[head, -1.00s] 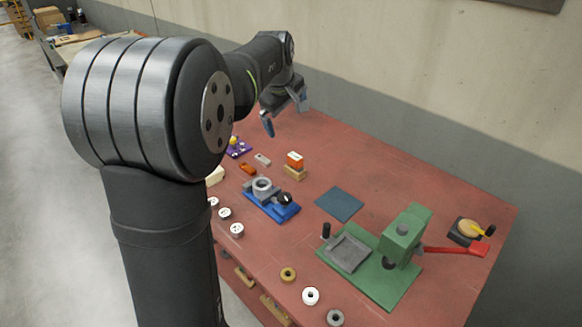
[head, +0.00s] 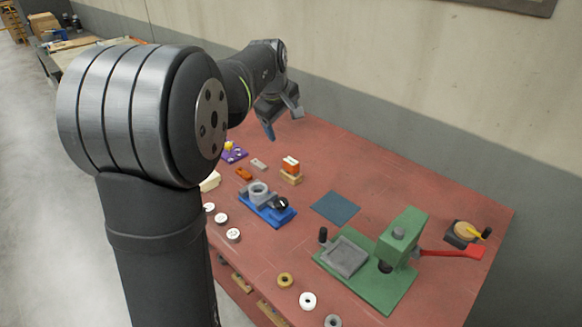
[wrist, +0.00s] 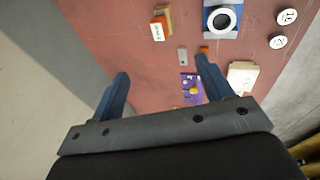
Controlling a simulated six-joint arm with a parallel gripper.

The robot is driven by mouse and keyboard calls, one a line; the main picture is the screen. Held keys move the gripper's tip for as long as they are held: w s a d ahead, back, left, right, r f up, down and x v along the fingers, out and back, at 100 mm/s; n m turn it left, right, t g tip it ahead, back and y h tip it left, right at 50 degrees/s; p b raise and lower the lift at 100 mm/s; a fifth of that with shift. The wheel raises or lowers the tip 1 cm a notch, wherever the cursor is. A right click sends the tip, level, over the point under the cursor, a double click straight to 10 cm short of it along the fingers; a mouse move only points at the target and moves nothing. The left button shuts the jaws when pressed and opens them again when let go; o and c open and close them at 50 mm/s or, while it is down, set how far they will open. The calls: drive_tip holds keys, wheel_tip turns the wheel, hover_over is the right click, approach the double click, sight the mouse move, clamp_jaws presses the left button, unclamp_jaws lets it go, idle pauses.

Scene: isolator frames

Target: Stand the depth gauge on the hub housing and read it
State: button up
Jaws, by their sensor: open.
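The hub housing appears to be the grey ring (head: 258,189) seated in a blue fixture (head: 265,212) near the middle of the bench. The ring also shows at the top of the wrist view (wrist: 222,18). An orange block with a white face (head: 290,163) stands on a tan block (head: 291,178) behind the fixture; it may be the depth gauge, but I cannot be sure. It also shows in the wrist view (wrist: 158,29). My gripper (head: 284,121) is open and empty, above the bench's far end, well apart from both. Its spread fingers show in the wrist view (wrist: 162,70).
A green press (head: 403,236) with a red lever (head: 455,252) stands at the right. A blue mat (head: 336,208) lies left of it. A purple plate (wrist: 192,88), small grey (wrist: 182,56) and orange (wrist: 204,50) pieces and a cream block (wrist: 242,76) lie near the fixture. Several rings and numbered discs line the front edge.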

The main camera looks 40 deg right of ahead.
wheel_tip(320, 180, down, 7)
drive_tip(key=s+n+g+h, duration=0.1)
drive_tip(key=n+g, duration=0.2)
drive_tip(key=n+t+h, duration=0.1)
drive_tip(key=n+h, duration=0.7)
drive_tip(key=n, duration=0.6)
approach(294, 165)
drive_tip(key=a, duration=0.1)
drive_tip(key=w+a, duration=0.2)
drive_tip(key=a, duration=0.1)
drive_tip(key=shift+a, duration=0.15)
drive_tip(key=x, duration=1.7)
drive_tip(key=shift+w+d+r, duration=0.1)
drive_tip(key=shift+w+d, duration=0.05)
drive_tip(key=shift+d, duration=0.05)
drive_tip(key=c, duration=1.2)
